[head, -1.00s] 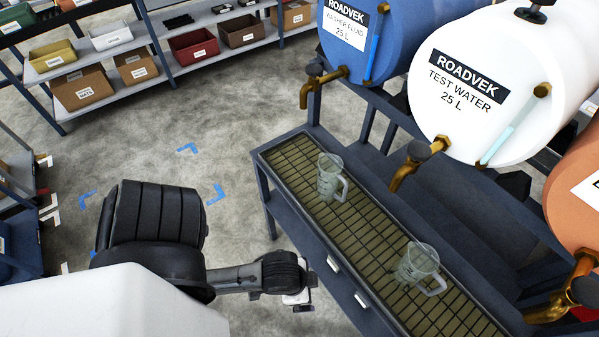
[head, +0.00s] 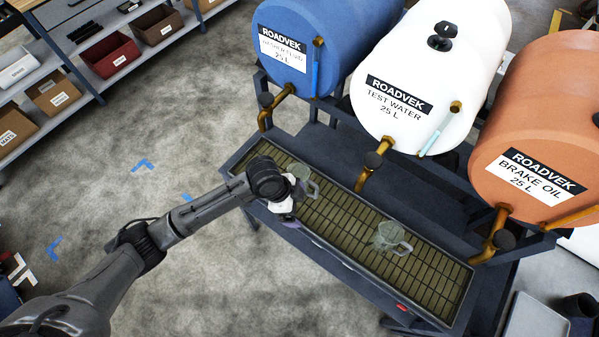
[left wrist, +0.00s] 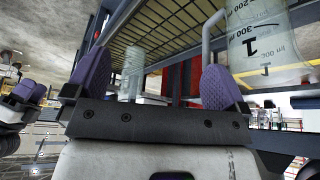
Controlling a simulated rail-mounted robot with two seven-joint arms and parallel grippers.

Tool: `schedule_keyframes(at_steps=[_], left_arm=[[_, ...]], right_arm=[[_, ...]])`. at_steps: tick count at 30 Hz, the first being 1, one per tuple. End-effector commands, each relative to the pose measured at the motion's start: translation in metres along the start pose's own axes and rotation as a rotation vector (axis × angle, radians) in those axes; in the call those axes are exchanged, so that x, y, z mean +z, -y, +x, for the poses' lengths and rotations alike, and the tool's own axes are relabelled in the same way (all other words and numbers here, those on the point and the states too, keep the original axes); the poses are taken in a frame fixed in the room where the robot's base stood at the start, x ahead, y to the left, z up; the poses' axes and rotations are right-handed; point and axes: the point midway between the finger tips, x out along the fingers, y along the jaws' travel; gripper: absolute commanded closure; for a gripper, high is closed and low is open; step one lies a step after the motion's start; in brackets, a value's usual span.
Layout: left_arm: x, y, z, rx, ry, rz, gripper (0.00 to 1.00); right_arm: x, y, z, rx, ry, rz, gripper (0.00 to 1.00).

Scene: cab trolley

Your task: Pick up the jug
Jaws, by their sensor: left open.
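Two clear measuring jugs with handles stand upright on the slatted drip tray (head: 345,230). The left jug (head: 306,187) is partly hidden behind my left gripper (head: 288,207). The right jug (head: 391,237) stands farther along the tray. In the left wrist view, my left gripper (left wrist: 157,85) is open with purple pads and nothing between them. A jug with printed marks (left wrist: 265,42) is close by, beyond the right-hand pad, its handle towards that pad. Another jug (left wrist: 132,72) shows farther off between the pads. A purple-padded part at the left edge looks like my right gripper (left wrist: 28,92); its jaw opening is unclear.
Blue (head: 310,45), white (head: 425,65) and orange (head: 540,125) drums with brass taps (head: 372,168) overhang the tray's far side. Shelves with boxes (head: 110,55) stand at the upper left.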

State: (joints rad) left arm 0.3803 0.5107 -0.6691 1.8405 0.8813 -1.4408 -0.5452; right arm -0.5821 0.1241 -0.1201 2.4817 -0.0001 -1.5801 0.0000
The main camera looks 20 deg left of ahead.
Motion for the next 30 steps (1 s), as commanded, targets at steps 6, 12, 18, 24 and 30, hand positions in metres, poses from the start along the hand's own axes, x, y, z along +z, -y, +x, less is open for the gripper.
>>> schedule_keyframes(at_steps=[6, 12, 18, 24, 30], left_arm=[[-0.007, 0.064, -0.064, 0.028, 0.033, 0.092, 0.0], [-0.005, 0.1, -0.103, 0.037, 0.038, 0.12, 0.0], [-0.003, 0.111, -0.105, 0.041, 0.035, 0.125, 0.0], [-0.002, 0.111, -0.071, 0.042, 0.034, 0.125, 0.0], [-0.001, 0.11, -0.043, 0.041, 0.035, 0.126, 0.0]], right_arm=[[-0.009, -0.001, -0.03, -0.001, 0.0, 0.001, 0.57], [-0.013, -0.001, -0.039, -0.002, 0.001, 0.003, 0.57], [-0.014, 0.0, -0.042, -0.003, 0.0, 0.004, 0.57], [-0.015, 0.0, -0.043, -0.005, 0.0, 0.006, 0.57], [-0.015, 0.0, -0.044, -0.004, 0.0, 0.006, 0.57]])
